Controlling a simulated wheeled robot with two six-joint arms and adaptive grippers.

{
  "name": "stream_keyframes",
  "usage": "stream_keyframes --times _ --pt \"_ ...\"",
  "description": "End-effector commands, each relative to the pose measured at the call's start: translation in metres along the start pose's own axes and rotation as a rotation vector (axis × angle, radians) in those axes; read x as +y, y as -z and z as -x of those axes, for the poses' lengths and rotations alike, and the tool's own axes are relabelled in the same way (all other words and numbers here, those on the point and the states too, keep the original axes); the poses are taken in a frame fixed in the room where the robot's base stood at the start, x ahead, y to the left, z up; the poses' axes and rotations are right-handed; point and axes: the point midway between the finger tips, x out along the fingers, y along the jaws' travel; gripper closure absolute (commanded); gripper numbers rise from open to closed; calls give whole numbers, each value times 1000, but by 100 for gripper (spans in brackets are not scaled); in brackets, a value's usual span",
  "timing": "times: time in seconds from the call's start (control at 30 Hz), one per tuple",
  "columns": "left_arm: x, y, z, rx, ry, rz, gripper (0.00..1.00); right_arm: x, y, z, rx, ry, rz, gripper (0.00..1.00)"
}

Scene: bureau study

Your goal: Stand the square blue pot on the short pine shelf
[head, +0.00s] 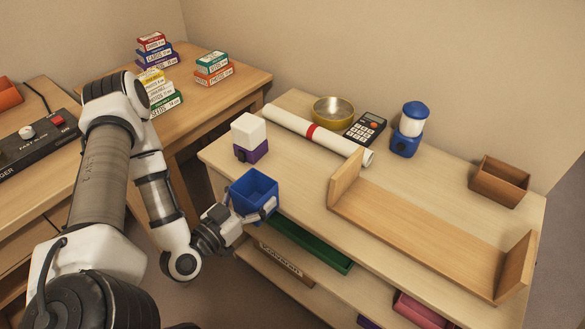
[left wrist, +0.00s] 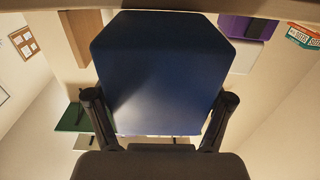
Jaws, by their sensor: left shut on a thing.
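The square blue pot (head: 254,192) is open at the top and upright in the head view. My left gripper (head: 252,213) is shut on it near the front left edge of the table. In the left wrist view the pot (left wrist: 158,75) fills the middle, with a finger of my left gripper (left wrist: 158,122) on each side. The short pine shelf (head: 415,232) lies on the table to the right, with an upright end board at each end. Its board is bare. My right gripper is in neither view.
On the pine table (head: 300,185) stand a white and purple block (head: 249,135), a rolled paper (head: 318,133), a brass bowl (head: 334,110), a calculator (head: 367,127), a blue lantern (head: 408,130) and a brown box (head: 498,181). A green tray (head: 310,245) lies below the tabletop.

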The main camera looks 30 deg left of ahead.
Motion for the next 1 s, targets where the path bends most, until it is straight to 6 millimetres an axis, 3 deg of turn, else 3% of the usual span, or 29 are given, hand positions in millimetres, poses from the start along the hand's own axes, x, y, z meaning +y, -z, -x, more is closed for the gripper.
stream_keyframes --times 0.1,0.43,0.67,0.83,1.0 --pt "0 -4 -24 6 -2 -2 63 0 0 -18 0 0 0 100" --pt "1 -2 -82 2 -3 -3 63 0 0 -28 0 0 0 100" --pt "0 -2 -106 -1 -1 -2 63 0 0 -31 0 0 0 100" --pt "0 -1 -135 1 -2 -4 63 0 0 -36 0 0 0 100" --pt "0 2 -141 -1 2 0 63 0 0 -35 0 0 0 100"
